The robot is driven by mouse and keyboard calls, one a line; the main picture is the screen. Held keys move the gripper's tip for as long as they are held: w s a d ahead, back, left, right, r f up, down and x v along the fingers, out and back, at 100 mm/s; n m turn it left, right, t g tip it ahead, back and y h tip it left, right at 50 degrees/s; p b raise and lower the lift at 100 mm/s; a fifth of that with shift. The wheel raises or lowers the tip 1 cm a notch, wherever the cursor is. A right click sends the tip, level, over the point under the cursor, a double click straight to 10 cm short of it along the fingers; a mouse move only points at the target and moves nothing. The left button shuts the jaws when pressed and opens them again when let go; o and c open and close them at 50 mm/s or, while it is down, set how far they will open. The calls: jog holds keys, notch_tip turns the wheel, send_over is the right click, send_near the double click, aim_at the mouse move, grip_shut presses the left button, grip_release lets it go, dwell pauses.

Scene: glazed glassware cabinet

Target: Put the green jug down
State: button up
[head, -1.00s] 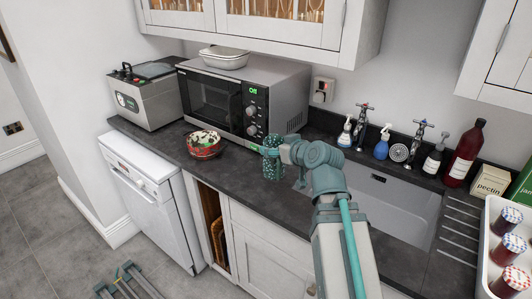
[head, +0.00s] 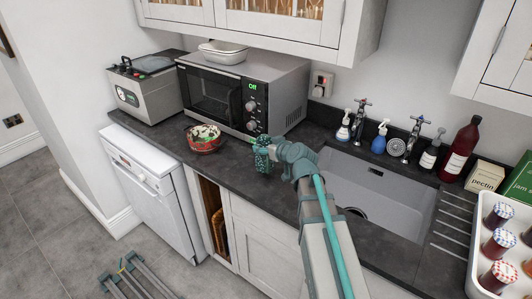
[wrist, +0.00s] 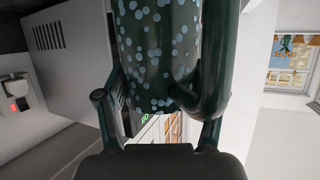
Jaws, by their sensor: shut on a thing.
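The green jug (head: 261,158) is dark green with pale speckles. It is upright in the head view, over the dark worktop between the bowl and the sink. My gripper (head: 265,145) is shut on it from the right side. In the wrist view the speckled jug (wrist: 158,50) fills the upper middle, with its dark handle curving at its right. My gripper's fingers (wrist: 158,108) lie on either side of it. I cannot tell whether the jug's base touches the worktop.
The worktop (head: 232,166) is bare between the patterned red bowl (head: 204,142) and the jug. The microwave (head: 235,95) stands behind. The sink (head: 375,195) is to the right, with taps and bottles behind it. A white tray of jars (head: 478,235) is at far right.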

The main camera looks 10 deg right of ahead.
jog(key=shift+w+f, duration=0.25)
jog(key=shift+w, duration=0.05)
jog(key=shift+s+f+p, duration=0.1)
jog(key=shift+f+p, duration=0.75)
jog(key=shift+f, duration=0.65)
jog(key=shift+f+b, duration=0.2)
jog(key=shift+b, duration=0.15)
jog(key=o, duration=1.8)
jog(key=shift+c, duration=0.2)
jog(key=shift+r, duration=0.2)
